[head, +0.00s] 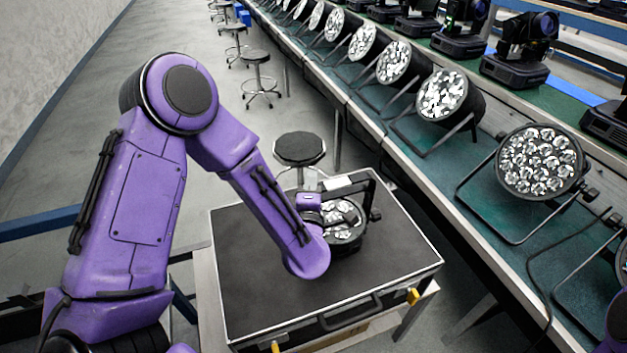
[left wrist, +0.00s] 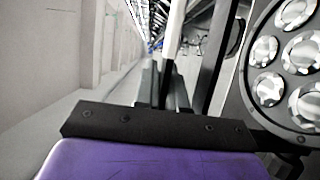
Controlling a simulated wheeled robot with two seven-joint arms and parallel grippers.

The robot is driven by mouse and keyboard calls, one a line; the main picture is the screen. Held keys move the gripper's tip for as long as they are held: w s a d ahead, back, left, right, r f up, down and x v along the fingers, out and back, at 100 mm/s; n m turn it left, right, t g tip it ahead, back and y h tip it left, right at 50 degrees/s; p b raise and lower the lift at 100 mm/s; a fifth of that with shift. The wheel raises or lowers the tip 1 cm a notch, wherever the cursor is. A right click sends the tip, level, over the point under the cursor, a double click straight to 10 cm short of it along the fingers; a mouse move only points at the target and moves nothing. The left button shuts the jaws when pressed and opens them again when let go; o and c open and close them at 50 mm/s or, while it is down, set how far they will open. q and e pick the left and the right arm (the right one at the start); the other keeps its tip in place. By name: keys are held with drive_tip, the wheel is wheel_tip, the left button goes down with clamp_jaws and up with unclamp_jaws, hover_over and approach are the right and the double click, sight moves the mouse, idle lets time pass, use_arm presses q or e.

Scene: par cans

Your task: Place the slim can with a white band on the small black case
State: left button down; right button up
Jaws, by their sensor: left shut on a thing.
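The slim can (head: 346,235) shows its face of several clear lenses and a black yoke, with a white patch (head: 337,182) at its far side. It is over the far right part of the small black case (head: 250,265), which has pale metal edges. I cannot tell whether it touches the lid. My left gripper (head: 322,205), partly hidden by its own wrist, is shut on the can. In the left wrist view, the jaws (left wrist: 163,95) are at dark and white bars beside the can's lens face (left wrist: 290,62). My right gripper is out of view.
A long green-topped bench (head: 500,235) with a row of larger par cans (head: 541,162) runs along the right. A black stool (head: 300,149) stands just behind the case. The case's left and near lid area is bare.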

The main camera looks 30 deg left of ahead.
use_arm(q)
drive_tip(key=shift+s+f, duration=0.2)
drive_tip(key=shift+f, duration=0.1)
drive_tip(key=c, duration=1.5)
unclamp_jaws()
drive_tip(key=shift+f, duration=0.15)
drive_tip(key=shift+o, duration=1.4)
drive_tip(key=shift+s, duration=0.1)
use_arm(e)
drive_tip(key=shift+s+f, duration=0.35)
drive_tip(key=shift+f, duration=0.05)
use_arm(q)
drive_tip(key=shift+d+r, duration=0.1)
drive_tip(key=shift+r, duration=0.1)
